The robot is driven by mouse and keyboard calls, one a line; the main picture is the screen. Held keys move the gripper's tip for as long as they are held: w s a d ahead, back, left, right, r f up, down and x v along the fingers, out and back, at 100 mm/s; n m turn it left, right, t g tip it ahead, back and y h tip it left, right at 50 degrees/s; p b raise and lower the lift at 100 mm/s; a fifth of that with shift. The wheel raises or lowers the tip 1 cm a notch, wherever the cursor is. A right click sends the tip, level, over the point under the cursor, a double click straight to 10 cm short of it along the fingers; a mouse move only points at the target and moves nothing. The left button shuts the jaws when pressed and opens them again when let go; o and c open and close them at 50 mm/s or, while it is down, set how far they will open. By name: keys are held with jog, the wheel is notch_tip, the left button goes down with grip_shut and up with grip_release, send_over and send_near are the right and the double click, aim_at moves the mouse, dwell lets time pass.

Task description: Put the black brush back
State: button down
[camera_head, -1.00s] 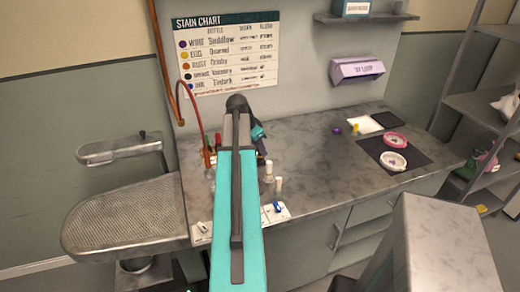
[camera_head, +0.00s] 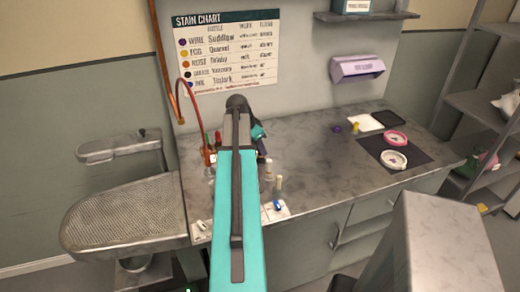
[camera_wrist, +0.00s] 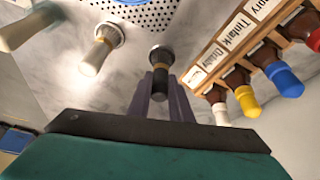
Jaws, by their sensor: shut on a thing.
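In the wrist view the black brush (camera_wrist: 160,78) is between the two grey-purple fingers of my gripper (camera_wrist: 161,98). The fingers are shut on its dark handle, below a brass-coloured band. Its round dark end points away from the wrist, toward the pale marbled surface. I cannot tell whether that end touches anything. Two pale brushes (camera_wrist: 97,50) (camera_wrist: 30,26) stand to the left of the black brush in the wrist view.
A wooden rack (camera_wrist: 235,45) of brown bottles with coloured caps is close on the right in the wrist view. A perforated plate (camera_wrist: 140,12) lies beyond.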

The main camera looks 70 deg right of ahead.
dwell(0.4)
jog(key=c, duration=1.2)
grip_release()
jog(key=shift+r, duration=0.1)
jog(key=shift+r+p, duration=2)
jog(key=shift+r, duration=1.6)
